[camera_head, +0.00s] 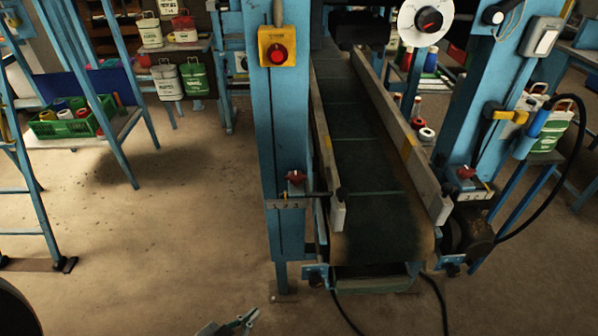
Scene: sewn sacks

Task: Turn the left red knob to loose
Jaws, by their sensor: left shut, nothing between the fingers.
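The left red knob (295,177) sits on the blue left post of the conveyor, above a small metal plate with numbers (287,204). Which setting it points to is too small to tell. A second red knob (466,172) is on the right post, above a similar plate. My left gripper (247,318) shows only at the bottom edge, shut and empty, well below the left knob and apart from it. My right gripper is out of view.
A conveyor belt (370,205) runs between the posts with pale side rails. A yellow box with a red button (277,54) is higher on the left post. A white dial (425,18) is upper right. A black cable (566,180) loops at right.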

